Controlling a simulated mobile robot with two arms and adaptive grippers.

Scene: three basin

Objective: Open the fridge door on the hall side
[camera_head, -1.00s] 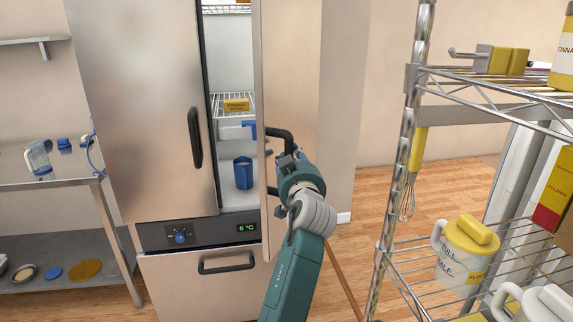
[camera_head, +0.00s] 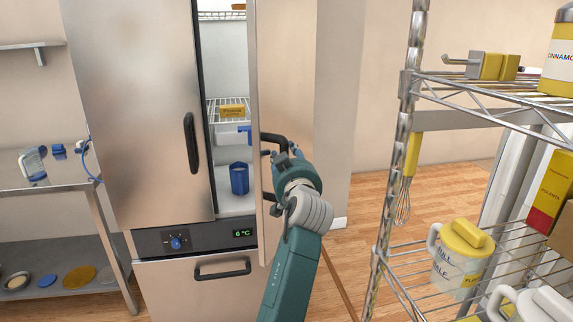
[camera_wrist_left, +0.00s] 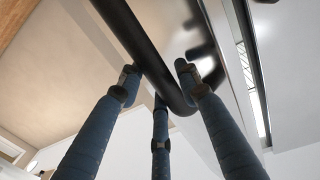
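The fridge's right door (camera_head: 300,75) is ajar. Its free edge stands away from the cabinet, and the interior shows in the gap to its left. The black door handle (camera_head: 272,138) is near that edge. My left gripper (camera_head: 277,152) is at the handle. In the left wrist view the handle (camera_wrist_left: 138,45) runs between my converging fingers (camera_wrist_left: 160,85), two in front and one partly behind it. They look closed around it, though contact is partly hidden. The fridge's left door (camera_head: 135,110) is shut. My right gripper is not in view.
A wire rack (camera_head: 408,85) with canisters is close on the right. A steel table (camera_head: 50,180) is at left. Bare wooden floor (camera_head: 345,260) lies between fridge and rack.

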